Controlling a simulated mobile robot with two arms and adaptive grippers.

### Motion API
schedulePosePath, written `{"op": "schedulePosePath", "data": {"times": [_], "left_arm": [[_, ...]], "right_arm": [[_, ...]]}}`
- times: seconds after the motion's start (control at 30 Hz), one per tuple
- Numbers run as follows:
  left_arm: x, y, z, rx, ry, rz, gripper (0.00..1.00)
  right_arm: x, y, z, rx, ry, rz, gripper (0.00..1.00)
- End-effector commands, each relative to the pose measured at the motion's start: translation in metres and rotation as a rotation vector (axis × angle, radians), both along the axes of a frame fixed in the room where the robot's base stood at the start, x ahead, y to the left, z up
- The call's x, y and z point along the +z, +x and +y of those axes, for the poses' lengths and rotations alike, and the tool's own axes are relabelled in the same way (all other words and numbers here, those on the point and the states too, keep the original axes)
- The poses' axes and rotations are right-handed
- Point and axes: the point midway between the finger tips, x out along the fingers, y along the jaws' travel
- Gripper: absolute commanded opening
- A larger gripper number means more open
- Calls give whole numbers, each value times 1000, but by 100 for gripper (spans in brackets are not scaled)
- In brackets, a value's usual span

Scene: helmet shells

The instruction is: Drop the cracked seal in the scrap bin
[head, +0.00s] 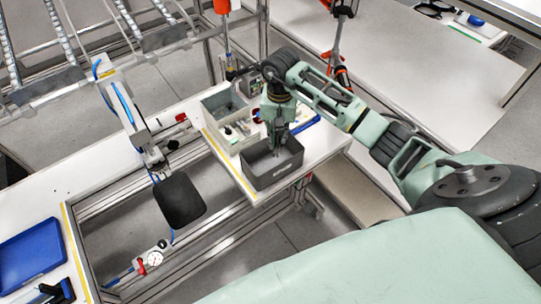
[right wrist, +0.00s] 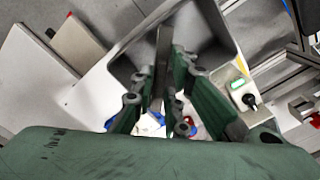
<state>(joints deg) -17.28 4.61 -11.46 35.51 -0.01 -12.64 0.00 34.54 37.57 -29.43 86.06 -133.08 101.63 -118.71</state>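My right gripper (head: 279,146) reaches down into the opening of a dark grey bin (head: 262,178) at the corner of the white bench. In the right wrist view, the two green fingers (right wrist: 163,85) are close together, pointing into the grey bin (right wrist: 215,22). No label identifies the bin clearly. My left gripper is not in view.
A lighter grey bin (head: 222,104) stands behind, with a pale tray (head: 236,134) of small parts beside it. A black panel (head: 181,201) hangs on a jointed arm at the left. A blue tray (head: 32,254) lies at far left.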

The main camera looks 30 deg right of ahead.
Motion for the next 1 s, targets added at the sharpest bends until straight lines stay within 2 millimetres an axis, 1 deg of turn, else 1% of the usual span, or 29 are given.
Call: {"op": "schedulePosePath", "data": {"times": [0.03,0.2,0.47,0.57,0.67,0.9,1.0], "left_arm": [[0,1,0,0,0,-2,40],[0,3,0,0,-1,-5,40],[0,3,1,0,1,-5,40],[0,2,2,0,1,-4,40],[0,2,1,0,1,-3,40],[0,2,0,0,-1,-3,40],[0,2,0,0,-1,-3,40]], "right_arm": [[0,0,0,0,0,0,20],[0,0,0,0,0,0,34],[0,0,0,0,0,0,34],[6,1,0,0,0,-1,34],[19,1,0,2,-1,-4,34],[70,2,-1,1,-2,-6,34],[90,1,0,0,-1,-4,34]]}}
